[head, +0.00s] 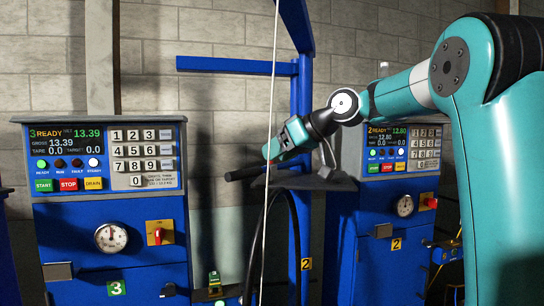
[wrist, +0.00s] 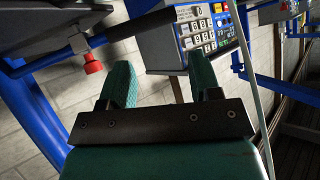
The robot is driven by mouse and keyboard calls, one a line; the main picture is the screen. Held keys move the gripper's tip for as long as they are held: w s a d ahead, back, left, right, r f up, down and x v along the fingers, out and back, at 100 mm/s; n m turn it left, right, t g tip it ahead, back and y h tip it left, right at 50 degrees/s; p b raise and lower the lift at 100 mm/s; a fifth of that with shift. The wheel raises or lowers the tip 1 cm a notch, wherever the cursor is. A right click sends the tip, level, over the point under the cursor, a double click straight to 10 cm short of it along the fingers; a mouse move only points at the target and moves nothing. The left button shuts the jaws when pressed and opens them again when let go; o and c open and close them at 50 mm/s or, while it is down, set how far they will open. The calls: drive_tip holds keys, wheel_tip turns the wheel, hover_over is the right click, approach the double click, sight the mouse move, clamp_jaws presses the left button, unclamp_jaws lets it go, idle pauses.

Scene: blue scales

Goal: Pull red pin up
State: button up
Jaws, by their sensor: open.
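The red pin (wrist: 92,63) shows in the wrist view as a small red knob on a short metal stem, beside a dark horizontal bar on a blue frame. It is left of my gripper's left finger and apart from it. My gripper (wrist: 158,66) has its two teal fingers spread with nothing between them. In the head view my gripper (head: 270,151) is in front of the wall, just above a dark bar (head: 246,172). I cannot make out the red pin in the head view; the gripper or frame may hide it.
Blue scale cabinet 3 (head: 108,225) stands at left and cabinet 2 (head: 372,235) behind my arm at right. A blue frame post (head: 301,100) and a thin pale vertical line (head: 270,120) stand close to the gripper. Open air lies above cabinet 3.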

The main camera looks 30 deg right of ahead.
drive_tip(key=d+r+t+h, duration=0.1)
drive_tip(key=d+r+t, duration=0.3)
drive_tip(key=d, duration=0.9)
drive_tip(key=shift+g, duration=0.6)
drive_tip(key=p+x, duration=0.1)
drive_tip(key=x, duration=0.4)
drive_tip(key=p+x, duration=0.2)
drive_tip(key=x, duration=0.4)
drive_tip(key=p+x, duration=0.1)
drive_tip(key=x, duration=0.5)
drive_tip(key=shift+w+d+r+p, duration=0.15)
drive_tip(key=shift+w+r+p, duration=0.05)
drive_tip(key=shift+r+p, duration=0.15)
drive_tip(key=shift+c, duration=0.4)
